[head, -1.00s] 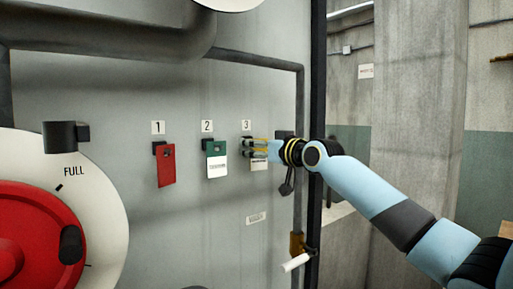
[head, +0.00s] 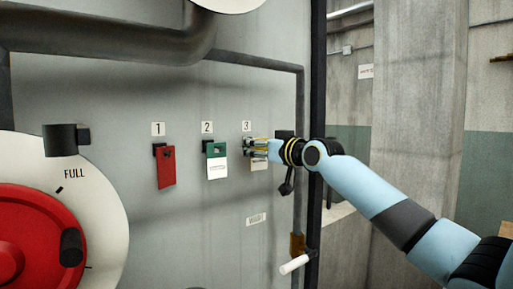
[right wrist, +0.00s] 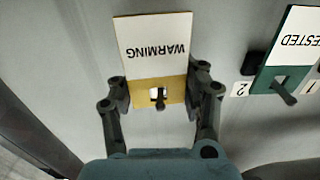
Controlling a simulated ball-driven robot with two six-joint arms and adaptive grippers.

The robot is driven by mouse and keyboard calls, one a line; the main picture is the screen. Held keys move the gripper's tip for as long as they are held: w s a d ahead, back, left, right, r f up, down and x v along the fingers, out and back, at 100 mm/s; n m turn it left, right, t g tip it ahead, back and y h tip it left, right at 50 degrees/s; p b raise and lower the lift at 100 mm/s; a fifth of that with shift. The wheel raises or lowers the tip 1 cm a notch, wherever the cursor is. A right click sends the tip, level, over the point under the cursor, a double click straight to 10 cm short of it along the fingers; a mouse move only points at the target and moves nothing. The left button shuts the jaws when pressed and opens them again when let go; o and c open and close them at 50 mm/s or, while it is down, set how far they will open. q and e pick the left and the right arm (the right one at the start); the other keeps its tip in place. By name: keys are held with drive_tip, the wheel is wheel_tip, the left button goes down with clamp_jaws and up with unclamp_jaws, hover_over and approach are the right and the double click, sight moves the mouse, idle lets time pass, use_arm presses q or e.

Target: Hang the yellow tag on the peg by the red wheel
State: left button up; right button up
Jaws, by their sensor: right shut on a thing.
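The yellow tag (right wrist: 142,90), with a white WARMING label, is at the peg (right wrist: 160,98) marked 3. In the right wrist view the peg's dark end shows in the tag's hole; I cannot tell how far the tag is on it. My right gripper (head: 250,147) is shut on the tag's yellow part, one finger on each side, as the right wrist view (right wrist: 157,92) shows. The red wheel (head: 30,240) is at the lower left of the head view. A red tag (head: 166,170) hangs at number 1, the position nearest the wheel. My left gripper is out of view.
A green and white tag (head: 217,168) hangs at number 2, close beside my right gripper. A dark pipe (head: 255,58) runs above and down the right of the panel (head: 215,225). A white-handled lever (head: 295,264) sticks out below my right arm.

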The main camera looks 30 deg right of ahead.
drive_tip(key=shift+s, duration=0.1)
drive_tip(key=shift+s+d+p, duration=0.15)
drive_tip(key=shift+s+p, duration=1.45)
drive_tip(key=s+p, duration=0.2)
drive_tip(key=shift+s+d+r+p, duration=0.1)
drive_tip(key=shift+s+p, duration=0.1)
drive_tip(key=shift+p, duration=0.15)
drive_tip(key=shift+s+d+f, duration=0.1)
drive_tip(key=shift+s, duration=0.6)
drive_tip(key=shift+s+d+f, duration=0.1)
drive_tip(key=shift+s, duration=0.6)
drive_tip(key=shift+c, duration=0.2)
drive_tip(key=shift+s+a+r, duration=0.1)
drive_tip(key=shift+s, duration=0.35)
clamp_jaws()
